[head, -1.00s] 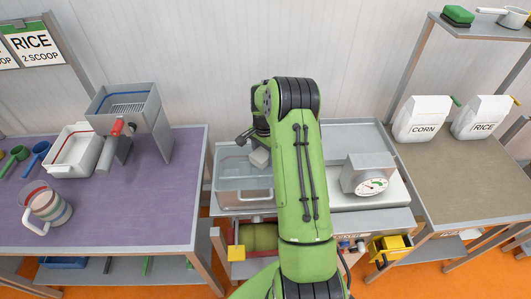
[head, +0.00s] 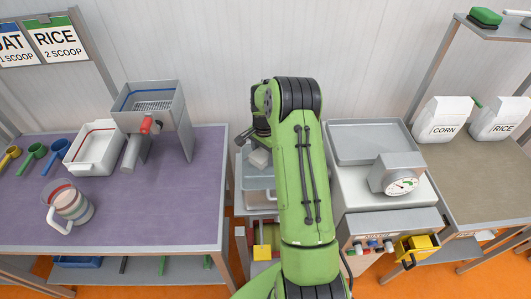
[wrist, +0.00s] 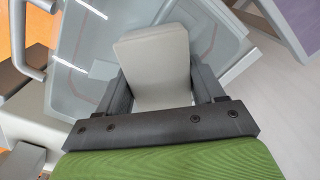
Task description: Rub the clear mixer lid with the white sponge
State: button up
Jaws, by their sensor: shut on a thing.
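The white sponge (wrist: 155,62) is a pale block held between the two dark fingers of my gripper (wrist: 160,88). A small part of the sponge (head: 259,159) also shows in the head view, left of my green arm. The clear mixer lid (wrist: 218,40) lies behind the sponge in the wrist view, a see-through panel with a faint reddish line. In the head view the lid (head: 254,181) is partly hidden by my arm. The sponge overlaps the lid in both views; I cannot tell whether they touch. The gripper is mostly hidden in the head view.
A scale (head: 398,174) stands right of my arm. The purple table (head: 150,220) at left holds a dispenser (head: 155,108), a white tray (head: 94,148), scoops and a jug (head: 70,205). Corn (head: 440,120) and rice bags (head: 498,120) stand at right.

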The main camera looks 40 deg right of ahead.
jog(key=r+p, duration=0.1)
jog(key=r, duration=0.1)
jog(key=r+p, duration=0.1)
jog(key=r, duration=0.1)
jog(key=shift+s+d+r, duration=0.2)
jog(key=shift+w+a+r+p, duration=0.15)
jog(key=shift+r+p, duration=0.35)
jog(key=shift+r, duration=0.2)
jog(key=shift+r+p, duration=0.65)
jog(key=shift+r, duration=0.5)
